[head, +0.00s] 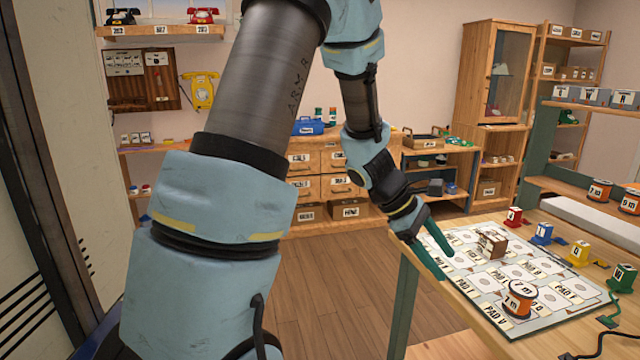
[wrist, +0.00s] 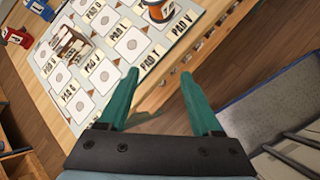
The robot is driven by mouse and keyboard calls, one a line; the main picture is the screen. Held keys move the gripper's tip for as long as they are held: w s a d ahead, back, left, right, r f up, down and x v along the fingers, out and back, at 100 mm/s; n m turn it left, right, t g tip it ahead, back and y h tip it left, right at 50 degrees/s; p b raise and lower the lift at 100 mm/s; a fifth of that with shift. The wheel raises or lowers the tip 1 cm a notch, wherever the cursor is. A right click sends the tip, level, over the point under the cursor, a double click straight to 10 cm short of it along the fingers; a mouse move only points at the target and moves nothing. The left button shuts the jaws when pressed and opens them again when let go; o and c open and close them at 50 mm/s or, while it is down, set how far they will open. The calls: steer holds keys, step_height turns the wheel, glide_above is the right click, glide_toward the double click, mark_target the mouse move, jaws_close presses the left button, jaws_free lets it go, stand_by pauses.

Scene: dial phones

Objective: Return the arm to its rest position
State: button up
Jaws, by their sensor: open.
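My gripper (head: 446,250) is over the left edge of the wooden table (head: 483,217) in the head view, beside the mat of labelled pads (head: 478,285). In the wrist view, my gripper (wrist: 159,74) has its two green fingers spread apart with nothing between them. The table's edge and the floor lie beyond the fingertips. My blue-grey arm reaches across the middle of the head view and hides part of the room.
Red (head: 513,217), blue (head: 542,233), yellow (head: 579,252) and green (head: 622,278) labelled pieces line the mat's far right side. Wooden drawers (head: 322,187) and a cabinet (head: 491,75) stand at the back. The wooden floor (head: 330,285) left of the table is clear.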

steer(key=a+r+m+t+y+p, duration=0.1)
steer(key=a+m+y, duration=0.1)
steer(key=a, duration=0.8)
steer(key=s+a+r+m+t+y+p, duration=0.1)
steer(key=a+m, duration=0.4)
steer(key=a, duration=0.5)
steer(key=s+a+r+m+t+y+p, duration=0.1)
steer(key=a+r+m+y+p, duration=0.1)
steer(key=a, duration=0.7)
steer(key=r+m+y, duration=0.1)
steer(key=m+y, duration=0.1)
steer(key=shift+s+a+t+y, duration=0.15)
steer(key=shift+a+t+y, duration=0.15)
steer(key=shift+a+t, duration=0.1)
